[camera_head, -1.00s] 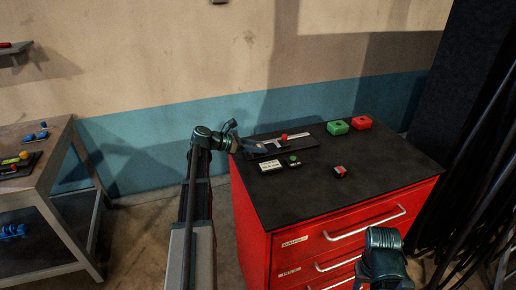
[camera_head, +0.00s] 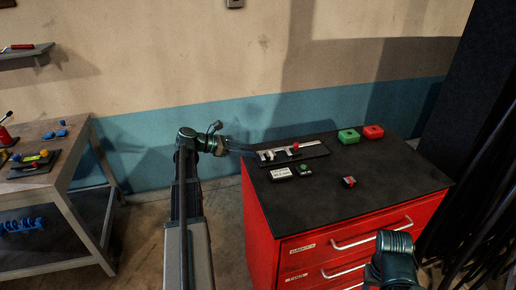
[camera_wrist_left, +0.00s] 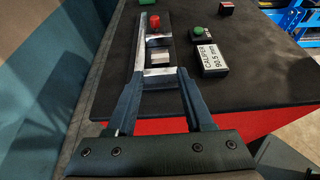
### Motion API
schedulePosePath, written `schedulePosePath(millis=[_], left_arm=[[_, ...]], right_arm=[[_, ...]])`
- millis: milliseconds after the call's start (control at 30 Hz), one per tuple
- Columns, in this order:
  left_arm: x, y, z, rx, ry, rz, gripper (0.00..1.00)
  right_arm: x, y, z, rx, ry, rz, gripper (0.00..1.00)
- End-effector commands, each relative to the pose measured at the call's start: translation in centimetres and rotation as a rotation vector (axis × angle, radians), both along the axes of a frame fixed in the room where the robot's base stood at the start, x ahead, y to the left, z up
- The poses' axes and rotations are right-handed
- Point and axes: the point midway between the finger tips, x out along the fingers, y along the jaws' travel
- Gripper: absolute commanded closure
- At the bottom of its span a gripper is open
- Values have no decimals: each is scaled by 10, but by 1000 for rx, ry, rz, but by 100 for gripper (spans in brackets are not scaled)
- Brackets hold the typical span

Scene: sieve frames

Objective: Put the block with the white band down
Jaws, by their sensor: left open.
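A small block with a pale top (camera_wrist_left: 160,58) sits at the caliper, between its metal jaws, in the left wrist view. I take it for the white-banded block, but the band is not clear. The caliper (camera_wrist_left: 140,45) has a bright rail and a red knob; it also shows on the cabinet in the head view (camera_head: 312,151). My left gripper (camera_wrist_left: 160,85) is open and empty, its fingers on either side of the caliper's near end. It also shows in the head view (camera_head: 236,148), left of the caliper. My right gripper is out of view.
The black top of the red cabinet (camera_head: 400,180) also carries a label plate (camera_head: 281,173), a green-button box (camera_head: 304,171), a small red-and-dark block (camera_head: 349,181), a green block (camera_head: 348,136) and a red block (camera_head: 373,132). A workbench (camera_head: 60,165) stands at left.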

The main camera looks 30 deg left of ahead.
Motion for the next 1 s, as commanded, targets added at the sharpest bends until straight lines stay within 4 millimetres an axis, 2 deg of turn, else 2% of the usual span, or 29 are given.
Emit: schedulePosePath(millis=[200, 800, 867, 1000], left_arm=[[-13, 11, 7, -1, 1, 0, 48], [-14, 12, 8, 0, 0, 0, 48], [-14, 12, 12, 0, 0, 0, 48], [-14, 12, 38, 0, 0, 0, 48]], right_arm=[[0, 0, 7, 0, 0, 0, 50], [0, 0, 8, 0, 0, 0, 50], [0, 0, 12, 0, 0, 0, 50], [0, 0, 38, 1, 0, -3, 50]])
